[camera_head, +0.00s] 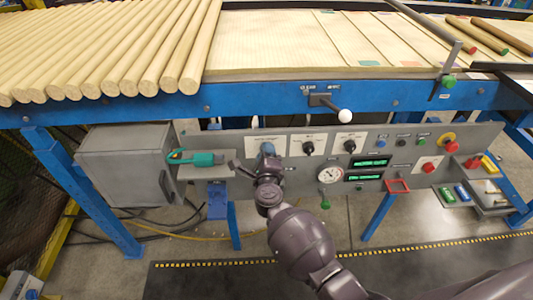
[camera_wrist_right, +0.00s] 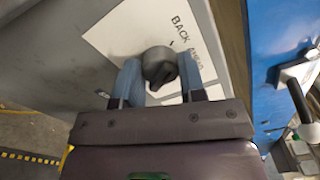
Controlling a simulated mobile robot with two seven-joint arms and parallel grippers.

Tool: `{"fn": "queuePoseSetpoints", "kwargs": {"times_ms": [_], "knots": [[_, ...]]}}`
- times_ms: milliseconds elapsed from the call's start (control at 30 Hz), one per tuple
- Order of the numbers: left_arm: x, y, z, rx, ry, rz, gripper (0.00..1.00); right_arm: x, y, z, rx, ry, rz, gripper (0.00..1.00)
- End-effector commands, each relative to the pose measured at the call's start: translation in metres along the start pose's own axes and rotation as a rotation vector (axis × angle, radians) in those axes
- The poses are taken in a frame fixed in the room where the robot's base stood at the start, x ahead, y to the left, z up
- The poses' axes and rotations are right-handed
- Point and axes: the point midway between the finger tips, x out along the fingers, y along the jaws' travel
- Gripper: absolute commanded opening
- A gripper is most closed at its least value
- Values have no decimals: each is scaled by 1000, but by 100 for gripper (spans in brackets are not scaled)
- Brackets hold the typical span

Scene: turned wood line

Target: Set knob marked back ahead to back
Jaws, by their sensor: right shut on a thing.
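The dark round knob (camera_wrist_right: 158,62) sits on a white label plate (camera_wrist_right: 120,32) marked "BACK" and, lower, "AHEAD", the latter partly hidden. My right gripper (camera_wrist_right: 160,80) has its two blue fingers on either side of the knob and is shut on it. In the head view my right gripper (camera_head: 267,151) is at the leftmost white plate (camera_head: 252,142) of the grey panel and hides the knob there. I cannot tell which word the knob points to. My left gripper is not in view.
Two similar black knobs (camera_head: 308,148) (camera_head: 348,145) are to the right on the panel, with a gauge (camera_head: 330,175) below. A teal-handled tool (camera_head: 195,158) lies on a shelf to the left. A white-tipped lever (camera_head: 345,116) sticks out above from the blue beam.

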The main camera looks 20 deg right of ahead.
Motion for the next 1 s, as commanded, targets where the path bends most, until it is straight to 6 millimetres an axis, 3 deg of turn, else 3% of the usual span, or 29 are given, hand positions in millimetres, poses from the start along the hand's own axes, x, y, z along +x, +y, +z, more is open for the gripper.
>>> {"fn": "queuePoseSetpoints", "kwargs": {"times_ms": [467,500,633,1000], "knots": [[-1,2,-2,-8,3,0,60,0,1,-1,-15,1,2,14],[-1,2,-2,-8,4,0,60,0,1,-1,-15,1,2,42],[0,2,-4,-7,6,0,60,0,1,0,-14,0,1,62],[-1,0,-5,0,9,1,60,-4,0,0,-13,0,1,63]]}}
